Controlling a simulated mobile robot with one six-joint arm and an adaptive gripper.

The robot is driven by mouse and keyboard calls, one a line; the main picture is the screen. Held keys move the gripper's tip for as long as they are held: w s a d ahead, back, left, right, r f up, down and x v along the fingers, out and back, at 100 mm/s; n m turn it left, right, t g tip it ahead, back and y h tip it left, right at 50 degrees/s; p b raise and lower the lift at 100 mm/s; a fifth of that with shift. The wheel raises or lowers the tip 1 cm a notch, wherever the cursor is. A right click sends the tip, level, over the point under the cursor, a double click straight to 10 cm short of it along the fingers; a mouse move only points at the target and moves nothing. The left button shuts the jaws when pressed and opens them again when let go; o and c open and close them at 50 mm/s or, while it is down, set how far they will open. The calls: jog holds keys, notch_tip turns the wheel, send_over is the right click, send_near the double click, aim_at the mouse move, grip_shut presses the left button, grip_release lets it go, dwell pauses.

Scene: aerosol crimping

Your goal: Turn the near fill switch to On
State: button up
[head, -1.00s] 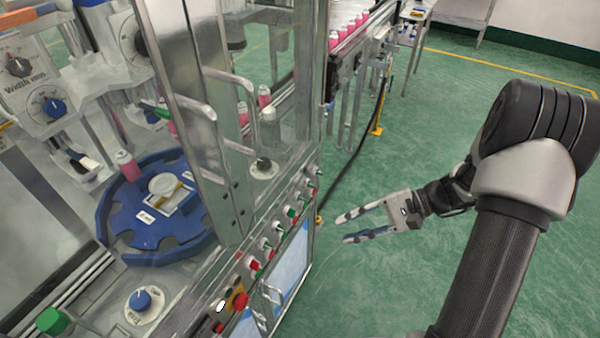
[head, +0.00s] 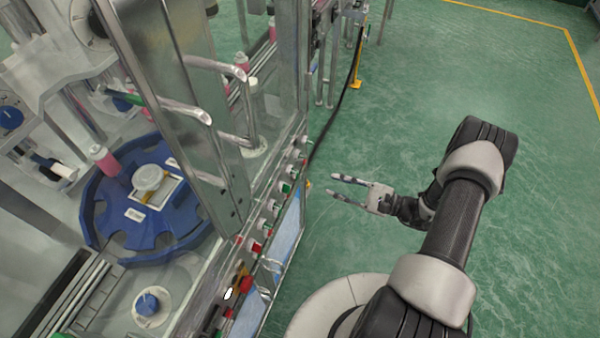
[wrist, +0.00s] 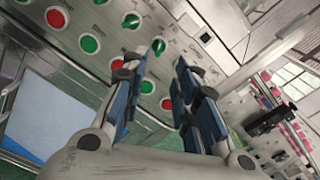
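The machine's control panel (head: 262,235) runs along its front edge and carries a row of red and green buttons and switches.
A blue rotary table (head: 105,225) with a pink can (head: 105,160) stands inside the machine. Metal door handles (head: 183,108) stick out on the frame. A black cable (head: 335,125) hangs to the floor behind the gripper. The green floor (head: 420,80) at right is clear.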

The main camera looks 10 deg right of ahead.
aim_at(298, 173)
jog(key=b+x, duration=0.1)
jog(key=x, duration=1.1)
jog(key=shift+c, duration=0.2)
grip_shut()
